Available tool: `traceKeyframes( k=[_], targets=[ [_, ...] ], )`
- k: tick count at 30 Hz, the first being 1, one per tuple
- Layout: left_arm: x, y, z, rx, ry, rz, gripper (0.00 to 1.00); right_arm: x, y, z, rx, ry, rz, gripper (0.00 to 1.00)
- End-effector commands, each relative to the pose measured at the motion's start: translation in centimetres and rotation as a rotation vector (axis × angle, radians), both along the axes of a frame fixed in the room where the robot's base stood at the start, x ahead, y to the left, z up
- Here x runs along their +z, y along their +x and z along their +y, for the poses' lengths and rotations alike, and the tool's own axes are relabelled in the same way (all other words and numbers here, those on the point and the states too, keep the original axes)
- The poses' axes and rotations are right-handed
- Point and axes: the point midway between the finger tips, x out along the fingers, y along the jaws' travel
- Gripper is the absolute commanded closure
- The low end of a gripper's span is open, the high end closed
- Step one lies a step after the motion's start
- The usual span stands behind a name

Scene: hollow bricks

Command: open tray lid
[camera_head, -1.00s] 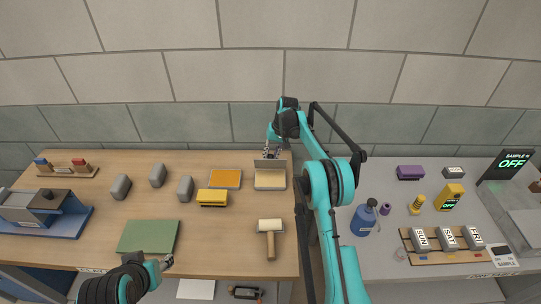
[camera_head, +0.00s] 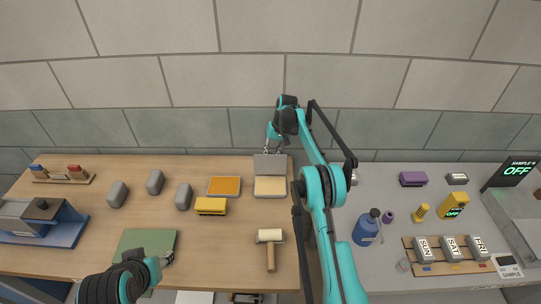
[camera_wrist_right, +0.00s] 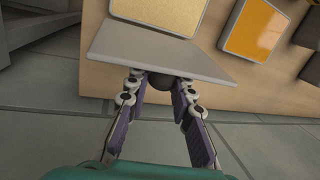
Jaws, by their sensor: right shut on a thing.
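A shallow tray (camera_head: 270,187) with a cream inside sits at the back of the wooden table. Its grey lid (camera_head: 270,165) stands raised at the tray's back edge. In the right wrist view the lid (camera_wrist_right: 160,55) is a grey plate, with the tray's cream inside (camera_wrist_right: 155,14) beyond it. My right gripper (camera_head: 273,151) is behind the lid. In the wrist view the gripper (camera_wrist_right: 161,84) is shut on a dark round knob (camera_wrist_right: 160,88) at the lid's edge. My left gripper (camera_head: 167,258) hovers by the green mat (camera_head: 146,242); its jaw opening is unclear.
An orange-filled tray (camera_head: 224,186) is left of the tray, with a yellow block (camera_head: 210,206) in front. A grey table (camera_head: 385,265) with a blue bottle (camera_head: 366,228) is at right.

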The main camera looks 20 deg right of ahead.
Motion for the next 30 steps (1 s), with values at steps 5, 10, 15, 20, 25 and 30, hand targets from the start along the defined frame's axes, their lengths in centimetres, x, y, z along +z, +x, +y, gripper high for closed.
traceKeyframes(
  k=[5,10,15,20,25,30],
  targets=[
    [-0.01,0.0,0.0,0.0,0.0,0.0,0.56,-0.16,0.19,-0.17,-0.002,-0.002,-0.005,1.0],
    [-0.01,-0.01,0.0,0.0,0.0,0.0,0.56,-0.17,0.19,-0.19,-0.002,-0.002,-0.005,1.0],
    [0.0,0.0,0.0,0.0,0.0,0.0,0.56,-0.16,0.19,-0.21,-0.002,-0.003,-0.005,1.0],
    [0.0,0.0,0.0,0.0,0.0,0.0,0.56,-0.14,0.16,-0.18,-0.002,-0.002,-0.004,0.56],
    [0.0,0.0,0.0,0.0,0.0,0.0,0.56,-0.13,0.12,-0.11,-0.002,-0.002,-0.002,0.56],
    [0.0,0.0,0.0,0.0,0.0,0.0,0.56,0.25,0.09,-0.19,-0.001,-0.001,-0.001,0.56]
  ],
)
